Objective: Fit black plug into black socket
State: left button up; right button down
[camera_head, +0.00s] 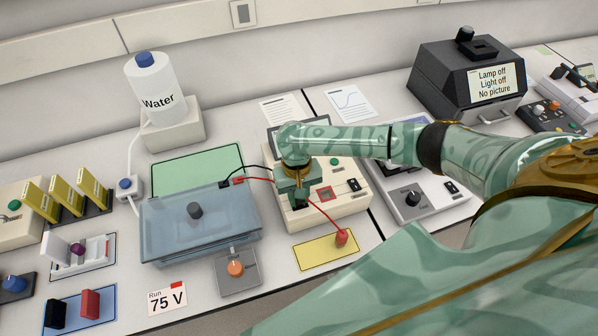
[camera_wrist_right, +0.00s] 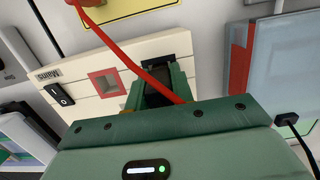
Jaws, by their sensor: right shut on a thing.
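My right gripper (camera_head: 293,197) is over the cream power unit (camera_head: 347,205), pointing down. In the right wrist view its fingers (camera_wrist_right: 160,92) are shut on the dark black plug (camera_wrist_right: 159,87), which they mostly cover. A black edge of what looks like the black socket (camera_wrist_right: 181,66) shows right beside the fingers on the unit's face. I cannot tell whether the plug is in it. The black lead (camera_head: 255,169) runs from the tank lid toward my gripper. The red socket (camera_head: 325,193) is empty beside the gripper. My left gripper is not in view.
The red plug (camera_head: 342,237) rests on the yellow mat (camera_head: 310,252); its red lead crosses close by my gripper. The blue-lidded tank (camera_head: 160,220) stands left of the unit. Another grey device (camera_head: 433,205) stands close on the right.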

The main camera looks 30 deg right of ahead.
jog(key=shift+f, duration=0.25)
jog(key=c, duration=1.1)
grip_release()
jog(key=r+p, duration=0.1)
jog(key=r, duration=0.4)
jog(key=w+r+p, duration=0.1)
jog(key=r, duration=0.4)
jog(key=w+r+p, duration=0.1)
jog(key=r+p, duration=0.1)
jog(key=r, duration=0.4)
jog(key=shift+d, duration=0.25)
